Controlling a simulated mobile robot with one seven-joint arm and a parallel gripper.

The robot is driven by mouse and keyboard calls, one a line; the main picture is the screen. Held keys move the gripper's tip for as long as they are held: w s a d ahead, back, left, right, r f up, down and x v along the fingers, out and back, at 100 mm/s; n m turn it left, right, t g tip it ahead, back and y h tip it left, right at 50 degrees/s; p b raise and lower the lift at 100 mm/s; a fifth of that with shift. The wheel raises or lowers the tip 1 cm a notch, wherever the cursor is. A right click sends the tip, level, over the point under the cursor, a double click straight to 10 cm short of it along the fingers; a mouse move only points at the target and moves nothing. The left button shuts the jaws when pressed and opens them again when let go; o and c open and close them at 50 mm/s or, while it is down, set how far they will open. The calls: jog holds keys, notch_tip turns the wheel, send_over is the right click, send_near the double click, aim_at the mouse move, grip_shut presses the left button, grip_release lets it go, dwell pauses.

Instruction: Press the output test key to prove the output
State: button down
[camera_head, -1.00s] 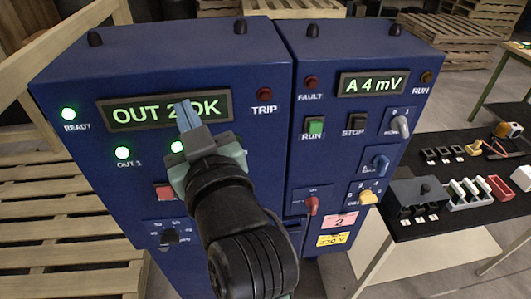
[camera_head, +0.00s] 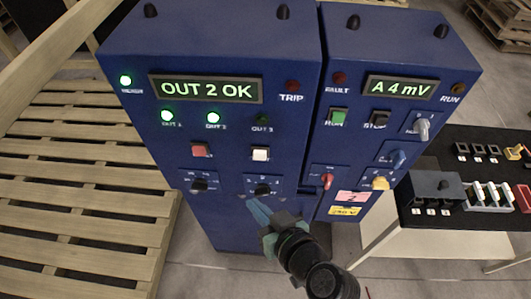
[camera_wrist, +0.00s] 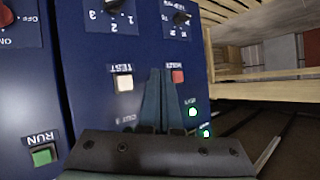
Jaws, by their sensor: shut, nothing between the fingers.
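The white test key (camera_head: 261,153) sits in the blue left cabinet (camera_head: 170,60), right of a red key (camera_head: 200,150). The test key also shows in the wrist view (camera_wrist: 124,83), labelled TEST. Above, the display (camera_head: 206,89) reads OUT 2 OK. The OUT 1 lamp (camera_head: 167,115) and OUT 2 lamp (camera_head: 213,118) glow green; the OUT 3 lamp (camera_head: 262,119) is dark. A black selector (camera_head: 263,190) is below the test key; its setting is unclear. My gripper (camera_head: 252,203) is shut and empty, its tips just below that selector and apart from the test key.
The right cabinet (camera_head: 390,50) shows A 4 mV and carries RUN and STOP buttons, several coloured knobs and a red lever (camera_head: 327,181). A black-topped table (camera_head: 470,220) with small parts stands to the right. Wooden pallets (camera_head: 80,180) lie to the left.

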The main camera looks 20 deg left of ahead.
jog(key=shift+w, duration=0.1)
jog(key=b, duration=0.2)
send_near(255, 158)
jog(key=a+f, duration=0.4)
jog(key=shift+w+r, duration=0.3)
jog(key=shift+w, duration=0.55)
dwell(1.2)
jog(key=shift+w+a+b, duration=0.15)
jog(key=shift+w+b, duration=0.15)
jog(key=shift+w, duration=0.1)
jog(key=shift+w+a+b, duration=0.15)
jog(key=shift+w+b, duration=0.15)
jog(key=shift+w, duration=0.15)
dwell(0.6)
dwell(0.4)
jog(key=shift+s+d, duration=0.25)
jog(key=shift+s, duration=0.65)
jog(key=shift+p, duration=0.3)
